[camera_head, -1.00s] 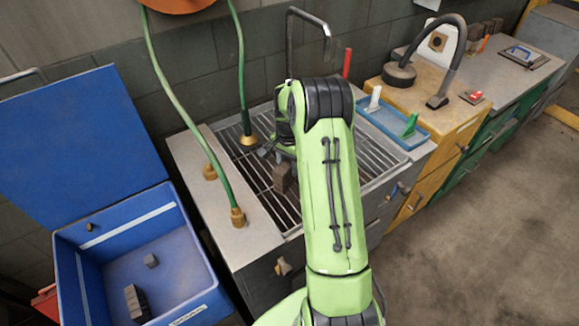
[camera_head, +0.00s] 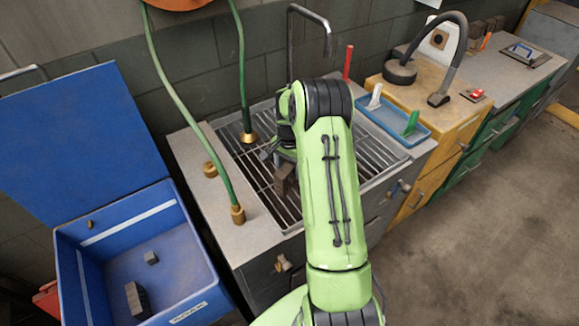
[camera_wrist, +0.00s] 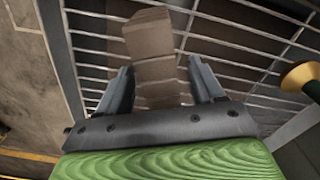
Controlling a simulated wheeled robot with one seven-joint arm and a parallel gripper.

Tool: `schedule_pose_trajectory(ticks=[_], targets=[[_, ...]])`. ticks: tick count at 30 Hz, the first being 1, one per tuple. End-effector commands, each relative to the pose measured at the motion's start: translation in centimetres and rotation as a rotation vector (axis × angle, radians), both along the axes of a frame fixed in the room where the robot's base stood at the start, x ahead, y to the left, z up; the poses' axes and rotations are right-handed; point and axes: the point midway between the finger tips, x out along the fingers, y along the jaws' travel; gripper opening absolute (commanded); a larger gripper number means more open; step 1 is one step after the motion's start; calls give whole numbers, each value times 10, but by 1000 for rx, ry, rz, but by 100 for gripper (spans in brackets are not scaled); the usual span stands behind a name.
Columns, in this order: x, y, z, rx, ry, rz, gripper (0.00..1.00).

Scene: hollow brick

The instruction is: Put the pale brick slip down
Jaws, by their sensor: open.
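In the wrist view, a brownish-grey brick piece (camera_wrist: 150,36) lies over the wire rack, reaching from beyond my fingertips back between them. Its lower part is darker, and I cannot tell whether it is one piece or two. My gripper (camera_wrist: 158,82) is open, with one finger on each side of the piece and a gap at each. In the head view, brown brick (camera_head: 285,179) shows on the rack just left of my arm. My arm hides most of the gripper there. I cannot tell for sure which piece is the pale slip.
The wire rack (camera_head: 262,183) covers the sink, with a tall tap (camera_head: 290,45) behind. Green hoses with brass ends (camera_head: 238,214) hang at its left. A blue crate (camera_head: 195,262) holding dark pieces stands left; a blue tray (camera_head: 388,128) lies right.

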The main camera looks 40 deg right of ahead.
Motion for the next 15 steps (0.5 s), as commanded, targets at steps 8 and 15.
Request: schedule_pose_trajectory(ticks=[8, 15], targets=[[2, -1, 75, -5, -8, 0, 67], [1, 0, 116, -3, -4, -1, 67]])
